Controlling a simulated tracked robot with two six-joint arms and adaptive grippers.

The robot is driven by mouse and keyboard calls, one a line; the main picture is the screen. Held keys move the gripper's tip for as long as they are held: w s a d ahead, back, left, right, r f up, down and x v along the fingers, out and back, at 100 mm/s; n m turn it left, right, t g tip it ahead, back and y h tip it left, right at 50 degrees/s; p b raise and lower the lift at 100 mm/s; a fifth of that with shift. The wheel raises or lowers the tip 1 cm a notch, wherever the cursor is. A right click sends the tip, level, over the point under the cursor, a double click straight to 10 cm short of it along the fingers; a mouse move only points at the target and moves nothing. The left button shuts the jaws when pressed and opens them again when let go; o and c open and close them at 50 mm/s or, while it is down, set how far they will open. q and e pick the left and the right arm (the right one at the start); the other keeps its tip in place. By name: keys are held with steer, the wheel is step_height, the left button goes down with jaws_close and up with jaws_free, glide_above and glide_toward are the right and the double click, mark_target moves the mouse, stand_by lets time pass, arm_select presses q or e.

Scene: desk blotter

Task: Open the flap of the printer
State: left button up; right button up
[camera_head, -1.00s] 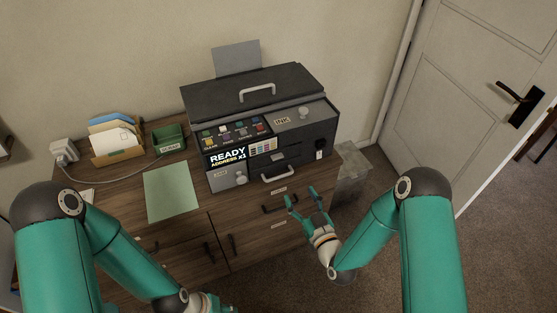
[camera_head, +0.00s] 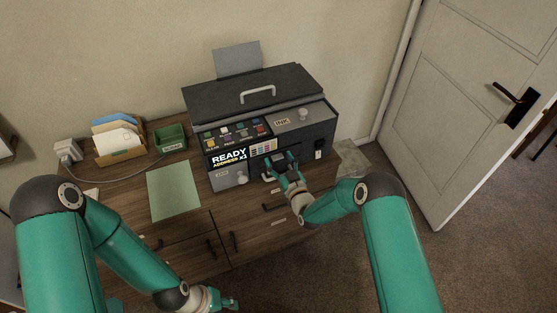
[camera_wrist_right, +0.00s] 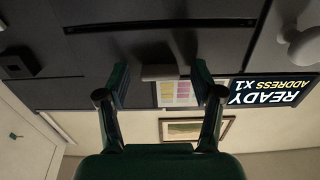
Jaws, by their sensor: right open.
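The dark printer (camera_head: 322,122) stands on a wooden cabinet, with its top lid down and a pale handle (camera_head: 257,93) on that lid. Its front panel looks closed. My right gripper (camera_head: 281,162) is at this front, over the lower front handle, mostly hiding it in the head view. In the right wrist view, which is upside down, the open fingers (camera_wrist_right: 160,82) stand apart on either side of a short grey bar (camera_wrist_right: 160,72), the front handle; contact cannot be told. My left gripper (camera_head: 222,303) is low at the bottom edge, away from the printer; its fingers are unclear.
A green sheet (camera_head: 172,190) lies left of the printer. A letter holder (camera_head: 118,143) and a green box (camera_head: 170,138) stand behind it. A bin (camera_head: 352,158) stands right of the cabinet. Floor before the door is clear.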

mark_target(277, 158)
steer(key=c, duration=1.1)
steer(key=shift+f+b, duration=0.2)
steer(key=shift+b, duration=0.25)
steer(key=shift+c, duration=0.2)
steer(key=f+t+b, duration=0.1)
steer(key=t+b, duration=0.1)
steer(key=b, duration=0.5)
steer(key=s+f+t+y+b, duration=0.1)
steer(key=t+b, duration=0.1)
steer(key=b, duration=0.6)
steer(key=f+t+y+b, duration=0.1)
steer(key=t+b, duration=0.1)
steer(key=b, duration=0.5)
steer(key=shift+s+d+b, duration=0.25)
steer(key=shift+b, duration=0.15)
steer(key=shift+r+t+b, duration=0.2)
steer(key=shift+t+b, duration=0.1)
steer(key=shift+b, duration=0.4)
steer(key=o, duration=1.1)
steer(key=shift+r, duration=0.1)
steer(key=shift+o, duration=0.2)
